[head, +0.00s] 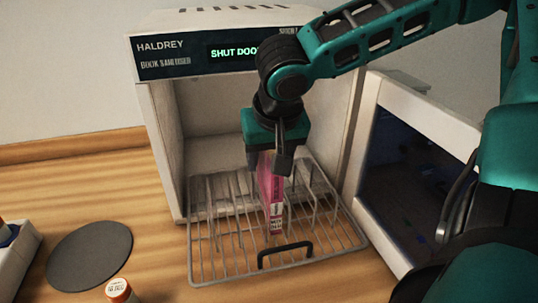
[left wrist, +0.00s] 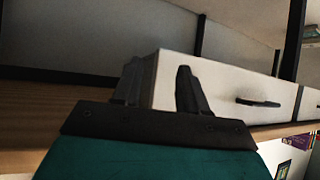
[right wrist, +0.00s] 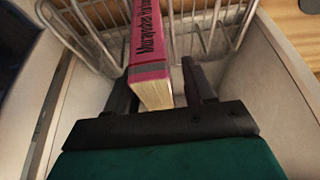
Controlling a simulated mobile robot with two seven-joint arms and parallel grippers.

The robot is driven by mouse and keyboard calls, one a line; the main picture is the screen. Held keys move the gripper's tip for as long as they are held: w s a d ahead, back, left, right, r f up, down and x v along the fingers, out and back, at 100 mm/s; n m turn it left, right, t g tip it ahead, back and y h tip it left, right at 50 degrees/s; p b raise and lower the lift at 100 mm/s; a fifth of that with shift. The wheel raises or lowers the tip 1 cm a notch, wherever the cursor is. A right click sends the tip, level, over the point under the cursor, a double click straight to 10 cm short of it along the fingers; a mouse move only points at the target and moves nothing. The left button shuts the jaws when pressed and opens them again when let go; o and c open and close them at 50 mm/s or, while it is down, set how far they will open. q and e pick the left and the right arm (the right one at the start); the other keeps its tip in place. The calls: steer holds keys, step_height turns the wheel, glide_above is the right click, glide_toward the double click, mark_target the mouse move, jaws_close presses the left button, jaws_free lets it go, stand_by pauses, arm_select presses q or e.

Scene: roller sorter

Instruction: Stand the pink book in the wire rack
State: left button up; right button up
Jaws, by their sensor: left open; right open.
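The pink book (head: 270,192) stands upright in the wire rack (head: 225,266), between its wire dividers. The rack is pulled partly out of the white book saniliser cabinet (head: 168,130). My right gripper (head: 270,165) is just above the book, with its fingers on either side of the book's top end. In the right wrist view the book (right wrist: 150,45) lies between the open fingers (right wrist: 168,92), with a gap on the right side. The rack wires (right wrist: 205,30) show behind it. My left gripper (left wrist: 155,85) is open and empty, away from the rack, facing a white drawer front (left wrist: 215,92).
The cabinet's door (head: 430,125) stands open at the right. Its display reads "SHUT DOO", partly hidden by my right arm. A dark round mat (head: 88,254) and an orange bottle with a white cap (head: 121,290) are at the front left.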

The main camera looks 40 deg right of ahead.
steer(key=p+v, duration=0.2)
steer(key=v, duration=0.9)
steer(key=shift+s+r+p, duration=0.2)
steer(key=shift+r+p, duration=0.1)
steer(key=shift+r, duration=0.15)
steer(key=shift+a, duration=0.1)
